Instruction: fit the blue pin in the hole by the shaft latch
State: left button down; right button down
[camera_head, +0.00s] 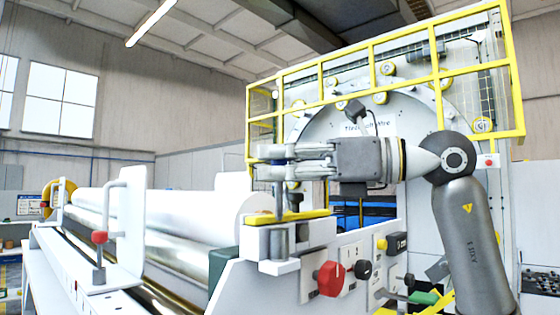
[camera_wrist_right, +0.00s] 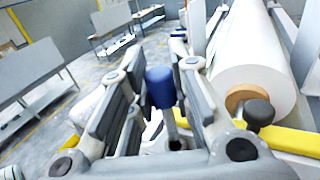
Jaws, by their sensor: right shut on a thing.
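My right gripper (camera_head: 276,161) reaches in from the right and is shut on the blue pin (camera_wrist_right: 160,88). In the wrist view the pin's blue head stands between the two fingers. In the head view only a sliver of blue shows between the fingers, with a grey shank hanging upright below. The shank's lower end is at the yellow shaft latch (camera_head: 301,215), on a white block. I cannot tell whether its tip is in the hole, which is hidden. The latch also shows in the wrist view (camera_wrist_right: 284,139). My left gripper is out of view.
A large white roll (camera_head: 165,220) lies left of the latch; its end shows in the wrist view (camera_wrist_right: 254,60). A red knob (camera_head: 330,278) sits on the panel below. A yellow guard frame (camera_head: 385,55) stands behind my right arm. A white upright handle (camera_head: 127,220) stands at left.

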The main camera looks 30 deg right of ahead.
aim_at(281, 199)
dwell(0.3)
dwell(0.5)
jog(key=shift+p, duration=0.4)
dwell(0.7)
jog(key=shift+f+b, duration=2.1)
jog(key=shift+f, duration=0.5)
jog(key=c, duration=1.3)
grip_release()
jog(key=shift+o, duration=0.2)
jog(key=shift+s+d, duration=0.1)
jog(key=v, duration=1.1)
jog(key=shift+s+d, duration=0.25)
jog(key=shift+d, duration=0.05)
